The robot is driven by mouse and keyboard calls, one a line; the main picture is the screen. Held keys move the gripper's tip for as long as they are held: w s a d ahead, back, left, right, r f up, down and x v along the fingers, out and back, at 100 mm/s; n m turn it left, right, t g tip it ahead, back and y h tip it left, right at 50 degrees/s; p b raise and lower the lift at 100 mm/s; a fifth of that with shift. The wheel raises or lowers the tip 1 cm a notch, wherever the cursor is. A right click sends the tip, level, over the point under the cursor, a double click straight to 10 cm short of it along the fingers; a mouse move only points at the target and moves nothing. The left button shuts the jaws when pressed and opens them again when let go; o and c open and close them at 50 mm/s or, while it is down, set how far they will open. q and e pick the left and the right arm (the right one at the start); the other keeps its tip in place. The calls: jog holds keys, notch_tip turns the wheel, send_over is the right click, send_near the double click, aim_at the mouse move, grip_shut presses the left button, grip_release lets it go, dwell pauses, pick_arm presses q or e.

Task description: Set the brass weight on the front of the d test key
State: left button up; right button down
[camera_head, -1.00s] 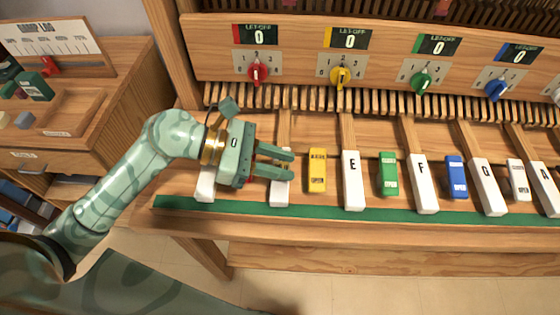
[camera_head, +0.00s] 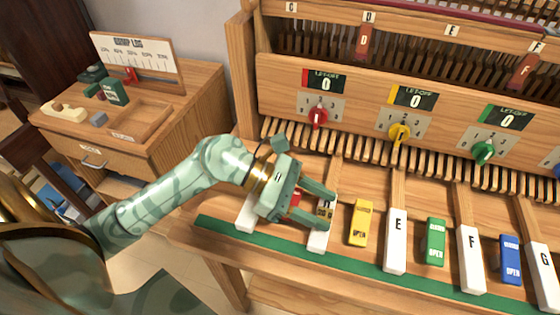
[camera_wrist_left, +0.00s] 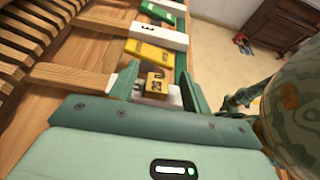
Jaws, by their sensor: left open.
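The brass weight (camera_head: 325,208), a small block with dark markings, shows on the white key (camera_head: 319,240) between C and E, which I take as the d test key; its letter is mostly hidden. My left gripper (camera_head: 331,212) is open, with one finger on each side of the weight. In the left wrist view the weight (camera_wrist_left: 156,85) stands upright between the open fingers (camera_wrist_left: 158,72), with a gap beside it on the right. Whether the left finger touches it I cannot tell. My right gripper is not in view.
A yellow block (camera_head: 361,222) lies just right of this key, then the E key (camera_head: 396,240) and a green block (camera_head: 435,242). A green strip (camera_head: 290,250) runs along the keys' front edge. A wooden side cabinet (camera_head: 170,150) with a tray stands at the left.

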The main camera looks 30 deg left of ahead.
pick_arm(q)
jog(key=p+v, duration=0.1)
jog(key=v, duration=0.9)
jog(key=shift+a, duration=0.35)
jog(key=shift+s, duration=0.15)
